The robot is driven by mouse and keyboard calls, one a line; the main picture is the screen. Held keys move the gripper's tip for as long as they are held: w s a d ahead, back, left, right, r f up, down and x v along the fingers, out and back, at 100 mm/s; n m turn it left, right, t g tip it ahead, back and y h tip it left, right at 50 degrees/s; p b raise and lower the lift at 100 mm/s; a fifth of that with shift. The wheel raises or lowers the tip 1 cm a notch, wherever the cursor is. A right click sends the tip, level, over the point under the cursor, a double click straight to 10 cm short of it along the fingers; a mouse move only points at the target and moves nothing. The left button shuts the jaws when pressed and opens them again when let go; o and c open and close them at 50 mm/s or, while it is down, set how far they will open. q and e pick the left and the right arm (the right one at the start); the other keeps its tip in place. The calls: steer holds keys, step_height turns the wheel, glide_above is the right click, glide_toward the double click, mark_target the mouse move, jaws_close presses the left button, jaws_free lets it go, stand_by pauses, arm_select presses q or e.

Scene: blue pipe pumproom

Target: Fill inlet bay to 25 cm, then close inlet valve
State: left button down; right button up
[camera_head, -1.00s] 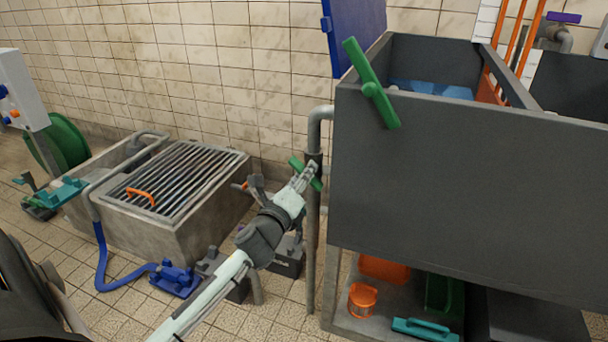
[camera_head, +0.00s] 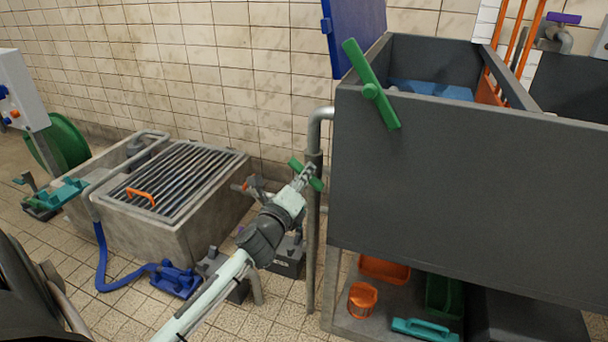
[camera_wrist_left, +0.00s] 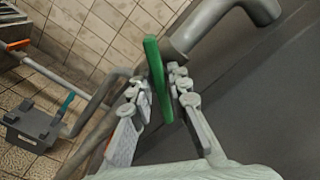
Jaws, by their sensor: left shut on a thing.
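A small green valve handle (camera_head: 295,163) sits on the upright grey pipe (camera_head: 313,230) at the left side of the dark grey tank (camera_head: 460,185). My left gripper (camera_head: 308,174) is shut on this handle. In the left wrist view the green handle (camera_wrist_left: 154,70) stands between the two fingers of the gripper (camera_wrist_left: 158,84). Blue water (camera_head: 432,90) shows inside the tank's left bay. A white marked strip (camera_head: 487,20) stands at its back; its marks are too small to read. My right gripper is not in view.
A longer green lever (camera_head: 370,88) is tilted on the tank's front left corner. A concrete pit with a grate (camera_head: 175,178), a blue pump (camera_head: 175,278) and a blue hose (camera_head: 104,262) are at left. An orange bucket (camera_head: 362,300) stands under the tank.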

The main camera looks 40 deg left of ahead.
arm_select(q)
steer(key=shift+n, duration=0.7)
steer(key=n+p, duration=0.1)
steer(key=n, duration=0.2)
steer(key=shift+p, duration=0.35)
steer(key=shift+f+n+p, duration=0.15)
steer(key=shift+n+p, duration=0.45)
steer(key=shift+n, duration=1.1)
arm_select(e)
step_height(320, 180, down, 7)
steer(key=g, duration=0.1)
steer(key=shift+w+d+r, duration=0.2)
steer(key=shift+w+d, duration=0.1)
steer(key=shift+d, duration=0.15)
arm_select(q)
steer(key=c, duration=1.6)
jaws_free()
steer(key=shift+s, duration=0.1)
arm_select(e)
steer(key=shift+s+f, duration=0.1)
